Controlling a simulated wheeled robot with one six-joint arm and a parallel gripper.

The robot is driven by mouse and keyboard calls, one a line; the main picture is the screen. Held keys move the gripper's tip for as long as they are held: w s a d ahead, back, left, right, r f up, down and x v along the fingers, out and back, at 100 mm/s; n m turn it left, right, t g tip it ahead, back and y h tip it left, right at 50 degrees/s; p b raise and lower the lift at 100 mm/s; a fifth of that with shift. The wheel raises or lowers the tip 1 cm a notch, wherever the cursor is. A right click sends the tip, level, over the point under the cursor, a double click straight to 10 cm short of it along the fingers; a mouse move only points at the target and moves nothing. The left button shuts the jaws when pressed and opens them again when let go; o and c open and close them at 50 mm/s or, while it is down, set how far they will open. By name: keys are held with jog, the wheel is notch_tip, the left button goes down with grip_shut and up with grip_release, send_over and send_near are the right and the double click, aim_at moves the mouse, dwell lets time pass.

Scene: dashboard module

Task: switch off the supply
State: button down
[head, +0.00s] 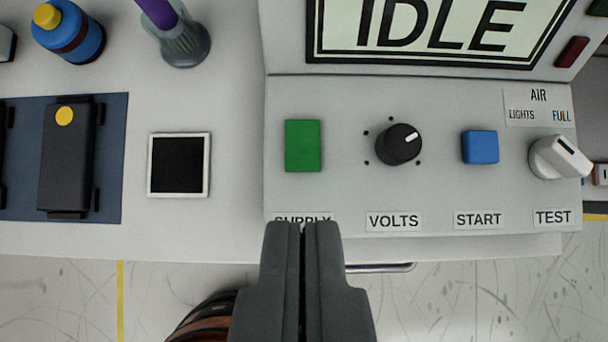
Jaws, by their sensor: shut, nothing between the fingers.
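The supply switch is a green rectangular button (303,146) on the sloped light-grey panel, above the label SUPPLY (303,219). The lower part of that label is hidden by my gripper. My gripper (301,226) is shut and empty, its tips below the green button in the picture and apart from it. The display (430,25) above reads IDLE.
Right of the green button are a black VOLTS knob (399,144), a blue START button (480,147) and a white TEST knob (560,157). Left are a black square with a white frame (179,165) and a dark module (66,160). A red lamp (572,51) is at upper right.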

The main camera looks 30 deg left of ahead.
send_over(301, 147)
jog(key=f, duration=0.5)
jog(key=s+f, duration=0.1)
jog(key=f, duration=0.2)
jog(key=shift+d+f, duration=0.3)
jog(key=shift+d, duration=0.1)
jog(key=shift+s+d+f, duration=0.1)
jog(key=shift+s+f, duration=0.05)
jog(key=shift+f, duration=0.4)
jog(key=shift+s+d+f, duration=0.1)
jog(key=shift+s+f, duration=0.05)
jog(key=shift+f, duration=1.05)
jog(key=shift+s+f, duration=0.1)
jog(key=shift+s+d+f+t+y, duration=0.1)
jog(key=shift+f+t+y, duration=0.15)
jog(key=shift+t+y, duration=0.05)
jog(key=shift+r, duration=0.2)
jog(key=shift+r, duration=0.6)
